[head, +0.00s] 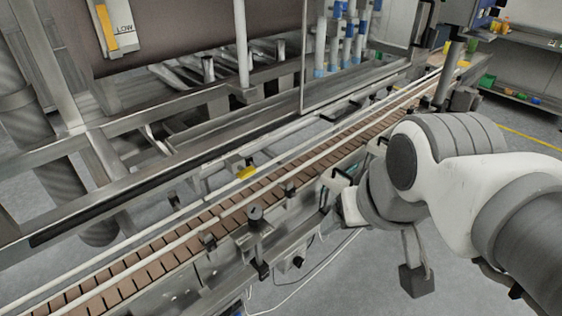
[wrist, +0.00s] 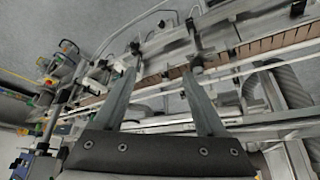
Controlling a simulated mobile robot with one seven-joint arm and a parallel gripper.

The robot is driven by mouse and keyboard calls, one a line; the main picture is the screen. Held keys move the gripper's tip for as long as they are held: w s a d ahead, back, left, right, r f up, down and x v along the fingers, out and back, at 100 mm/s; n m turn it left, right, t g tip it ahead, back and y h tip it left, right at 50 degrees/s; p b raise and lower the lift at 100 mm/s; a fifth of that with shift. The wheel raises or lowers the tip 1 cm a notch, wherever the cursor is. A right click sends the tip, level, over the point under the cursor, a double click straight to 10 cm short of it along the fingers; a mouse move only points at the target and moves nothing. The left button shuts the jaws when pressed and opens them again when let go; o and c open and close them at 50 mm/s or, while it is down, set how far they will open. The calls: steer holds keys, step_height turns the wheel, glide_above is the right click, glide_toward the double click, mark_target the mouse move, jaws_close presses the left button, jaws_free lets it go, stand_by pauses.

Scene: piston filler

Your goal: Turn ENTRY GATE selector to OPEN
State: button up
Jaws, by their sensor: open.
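My gripper (wrist: 160,72) shows in the wrist view with its two long fingers spread apart and nothing between them. The conveyor and its rails lie beyond the fingers. In the head view my arm comes in from the right over the conveyor's near side, and I cannot clearly make out the fingers there. A small dark knob (head: 297,262) on a pale box below the conveyor's near side may be the ENTRY GATE selector. No label is readable, so I cannot tell which way it points. My gripper is apart from this knob.
The slatted brown conveyor (head: 180,238) runs diagonally between metal guide rails. A clamp post with a black knob (head: 256,214) stands on its near side. The filler frame fills the back. A loose cable (head: 325,268) hangs below the conveyor. Grey floor lies clear in front.

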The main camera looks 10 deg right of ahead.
steer(key=w+d+f+m+g+y+b, duration=0.1)
steer(key=w+f+m+g+y+b, duration=0.35)
steer(key=f+m, duration=0.75)
steer(key=w+d+f+m+g+y+b, duration=0.1)
steer(key=w+d+f+m+y+b, duration=0.15)
steer(key=w+f+m+y, duration=0.85)
steer(key=m+t+h+b, duration=0.5)
steer(key=m+t, duration=1)
steer(key=m, duration=0.3)
glide_toward(300, 264)
steer(key=shift+g, duration=0.25)
steer(key=b+x, duration=0.1)
steer(key=x, duration=0.8)
steer(key=shift+d+r+b, duration=0.1)
steer(key=shift+r+b, duration=0.1)
steer(key=shift+b, duration=0.2)
jaws_close()
